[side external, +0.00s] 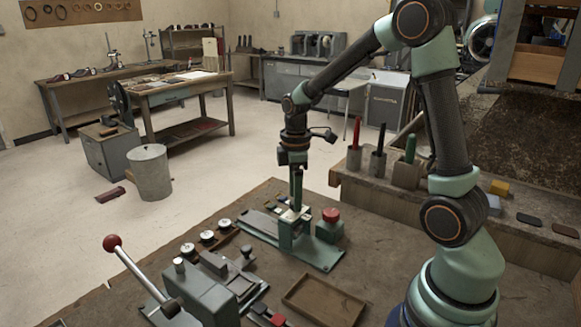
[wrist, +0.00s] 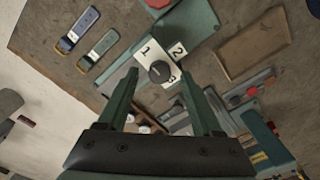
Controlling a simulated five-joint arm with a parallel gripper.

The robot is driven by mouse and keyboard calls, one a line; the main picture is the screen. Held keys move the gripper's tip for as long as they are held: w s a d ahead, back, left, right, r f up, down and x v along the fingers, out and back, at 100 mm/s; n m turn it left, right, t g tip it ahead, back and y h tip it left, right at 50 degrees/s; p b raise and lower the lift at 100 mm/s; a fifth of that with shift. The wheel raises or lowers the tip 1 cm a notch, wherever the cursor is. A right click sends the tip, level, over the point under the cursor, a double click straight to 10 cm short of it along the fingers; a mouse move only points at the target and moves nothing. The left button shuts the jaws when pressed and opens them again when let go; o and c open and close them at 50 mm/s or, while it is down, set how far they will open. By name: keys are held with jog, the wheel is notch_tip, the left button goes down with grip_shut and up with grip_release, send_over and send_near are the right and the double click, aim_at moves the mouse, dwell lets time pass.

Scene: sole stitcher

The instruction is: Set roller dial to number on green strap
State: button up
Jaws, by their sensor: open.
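The roller dial (wrist: 159,73) is a dark round knob on a pale plate, with the numbers 1, 2 and 3 around it. A short mark shows on the knob, but I cannot tell which number it points to. The green strap (wrist: 97,49) lies to the left of the dial in the wrist view; its number is too small to read. My gripper (wrist: 157,67) is open, with one finger on each side of the dial in the wrist view. In the side view my gripper (side external: 296,207) points down just above the dial's plate; I cannot tell whether it touches.
A blue strap (wrist: 78,30) lies beside the green one. A green box with a red button (side external: 331,217) stands close to the right of the dial. A lever with a red knob (side external: 112,243) and a shallow wooden tray (side external: 323,300) are nearer the camera.

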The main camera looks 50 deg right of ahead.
jog(key=shift+f, duration=0.65)
grip_shut()
